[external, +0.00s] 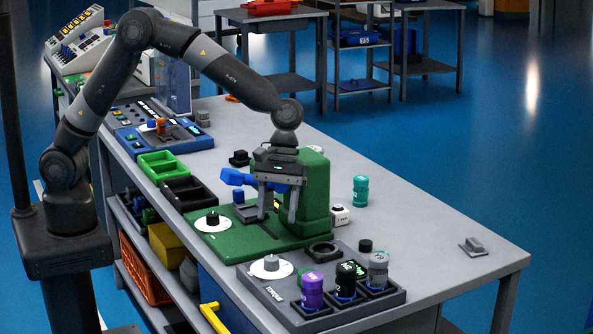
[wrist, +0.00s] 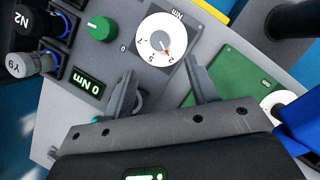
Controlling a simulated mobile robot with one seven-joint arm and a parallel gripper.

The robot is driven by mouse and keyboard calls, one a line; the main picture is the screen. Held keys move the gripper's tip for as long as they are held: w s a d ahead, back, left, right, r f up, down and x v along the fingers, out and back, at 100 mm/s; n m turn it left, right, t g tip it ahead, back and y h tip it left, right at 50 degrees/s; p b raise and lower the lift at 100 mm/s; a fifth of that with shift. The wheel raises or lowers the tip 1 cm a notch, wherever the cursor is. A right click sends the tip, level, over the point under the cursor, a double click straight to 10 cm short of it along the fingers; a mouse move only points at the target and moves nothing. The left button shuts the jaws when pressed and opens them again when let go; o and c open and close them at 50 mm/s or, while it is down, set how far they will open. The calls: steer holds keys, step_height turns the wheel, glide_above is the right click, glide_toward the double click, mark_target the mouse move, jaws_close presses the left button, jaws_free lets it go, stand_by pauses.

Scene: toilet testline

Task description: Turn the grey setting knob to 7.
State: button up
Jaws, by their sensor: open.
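The grey setting knob (external: 271,263) sits on a white dial on the grey torque panel (external: 262,290) at the front of the bench. In the wrist view the grey knob (wrist: 160,42) is on the white numbered dial (wrist: 150,25), with a small red pointer mark near the 2. A display (wrist: 88,87) beside it reads 0 Nm. My gripper (external: 277,214) is open and empty above the green base, behind the dial in the external view. In the wrist view my gripper (wrist: 163,90) has its fingers spread, with the dial beyond the tips; it is not touching the knob.
A green press-like fixture (external: 315,195) stands right beside my gripper. A second white dial with a black knob (external: 213,219) lies on its base. Purple (external: 312,290), black (external: 345,281) and grey (external: 378,269) jars stand in the torque panel. A green knob (wrist: 102,28) is near the dial.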

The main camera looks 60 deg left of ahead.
mark_target(272, 257)
steer(key=x, duration=1)
steer(key=shift+f, duration=0.15)
steer(key=shift+c, duration=0.2)
steer(key=c, duration=0.9)
